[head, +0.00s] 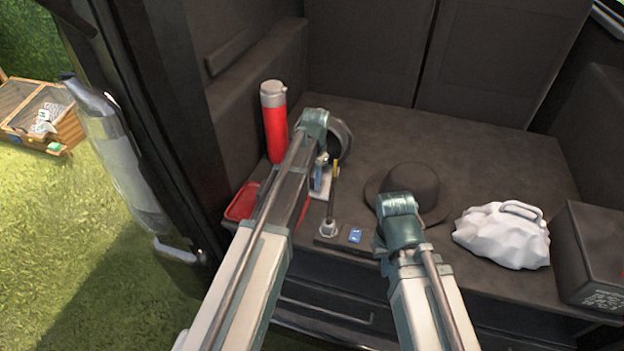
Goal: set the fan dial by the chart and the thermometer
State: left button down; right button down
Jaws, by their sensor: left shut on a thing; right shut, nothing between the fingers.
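My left arm reaches up over the dark bench, and its teal end joint (314,124) is beside a red flask. The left fingers and what they close on are mostly hidden by the arm. A small blue-grey upright piece (318,172) shows next to it, over a white card (322,190); I cannot tell if this is the chart or the thermometer. A pale knob-like piece (328,229) at the foot of a thin dark rod stands beside a blue square (355,236) on the bench's front edge. My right arm's teal end (401,221) is in front of a dark hat; its fingers are hidden.
The red flask (274,125) stands at the bench's left, with a red tray (241,203) nearer. The dark hat (418,180), a white bag (500,236) and a black box (592,258) are to the right. The back of the bench (480,140) is clear.

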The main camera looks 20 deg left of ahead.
pick_arm(q)
jog(key=shift+m, duration=0.7)
jog(key=shift+c, duration=2.3)
grip_release()
jog(key=shift+r, duration=0.1)
notch_tip(320, 180, up, 14)
jog(key=p, duration=1.3)
jog(key=shift+s+d+f+p, duration=0.2)
jog(key=shift+d+p, duration=0.15)
jog(key=shift+p, duration=0.05)
